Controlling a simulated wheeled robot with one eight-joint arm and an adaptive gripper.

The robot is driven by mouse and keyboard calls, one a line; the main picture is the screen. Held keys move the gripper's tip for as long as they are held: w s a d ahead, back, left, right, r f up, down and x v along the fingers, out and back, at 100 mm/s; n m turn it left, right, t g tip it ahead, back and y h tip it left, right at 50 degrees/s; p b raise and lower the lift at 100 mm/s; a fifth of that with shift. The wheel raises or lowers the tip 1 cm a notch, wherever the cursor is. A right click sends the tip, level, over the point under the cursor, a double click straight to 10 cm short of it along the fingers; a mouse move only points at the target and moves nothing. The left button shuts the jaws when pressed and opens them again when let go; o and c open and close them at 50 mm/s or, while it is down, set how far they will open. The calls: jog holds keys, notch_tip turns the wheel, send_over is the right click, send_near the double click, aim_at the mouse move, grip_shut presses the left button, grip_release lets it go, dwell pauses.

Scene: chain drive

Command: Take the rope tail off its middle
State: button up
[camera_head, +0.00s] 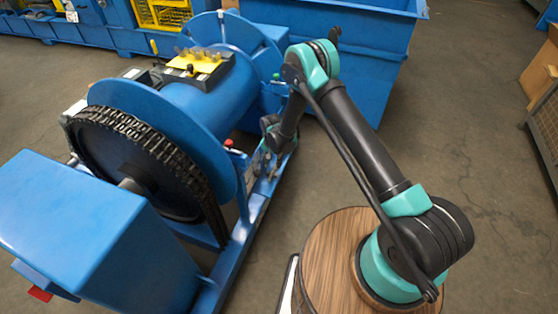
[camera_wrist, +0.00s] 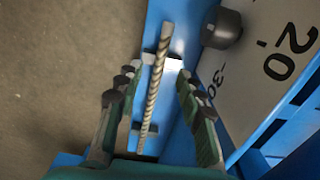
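The rope tail (camera_wrist: 154,92) is a thin, twisted grey-beige length in the wrist view. It runs from the top centre down towards my gripper, slightly tilted, over the blue frame (camera_wrist: 180,140). My gripper (camera_wrist: 160,72) is open, with one toothed finger on each side of the rope. Gaps show between the rope and both fingers. In the head view, my gripper (camera_head: 272,140) is low beside the blue drum machine (camera_head: 222,95), and I cannot make out the rope there.
A white plate with black numbers (camera_wrist: 262,75) and a dark round knob (camera_wrist: 222,28) lie right of the fingers. A black chain (camera_head: 150,150) wraps the drum's near wheel. A blue bin (camera_head: 365,40) stands behind. Grey floor (camera_head: 470,150) is clear to the right.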

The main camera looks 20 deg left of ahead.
aim_at(272, 172)
jog(key=shift+w+f, duration=0.15)
jog(key=shift+f, duration=2.45)
jog(key=shift+c, duration=0.3)
grip_shut()
